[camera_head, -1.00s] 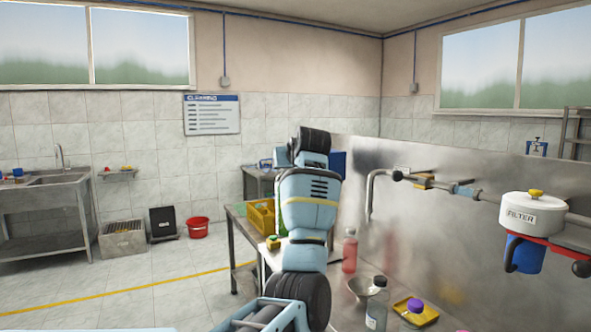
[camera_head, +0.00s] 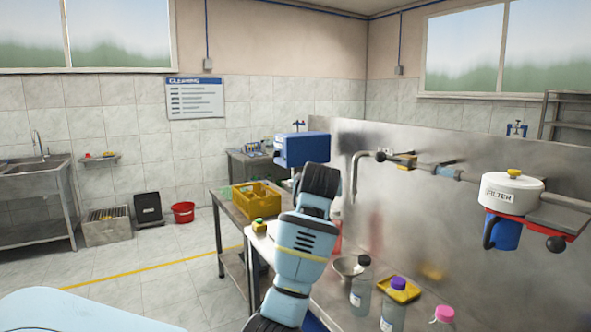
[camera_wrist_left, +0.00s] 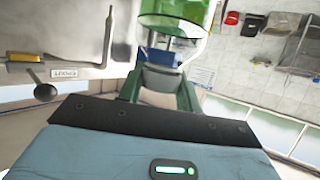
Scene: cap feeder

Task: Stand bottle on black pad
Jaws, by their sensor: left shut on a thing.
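In the left wrist view my left gripper (camera_wrist_left: 165,88) is shut on a clear bottle with green contents (camera_wrist_left: 176,20). The bottle is cut off by the top edge, so its full shape and tilt are unclear. In the head view an arm of mine rises in the middle, and I cannot make out its gripper or the held bottle. I cannot pick out the black pad in either view; my arm covers part of the table (camera_head: 338,312). My right gripper is not in view.
Bottles with dark (camera_head: 360,287), purple (camera_head: 393,308) and pink (camera_head: 440,320) caps stand at the right front, by a yellow tray (camera_head: 408,292) and a funnel (camera_head: 345,268). A yellow crate (camera_head: 256,199) and blue box (camera_head: 302,150) are farther back. A filter (camera_head: 512,195) hangs at right.

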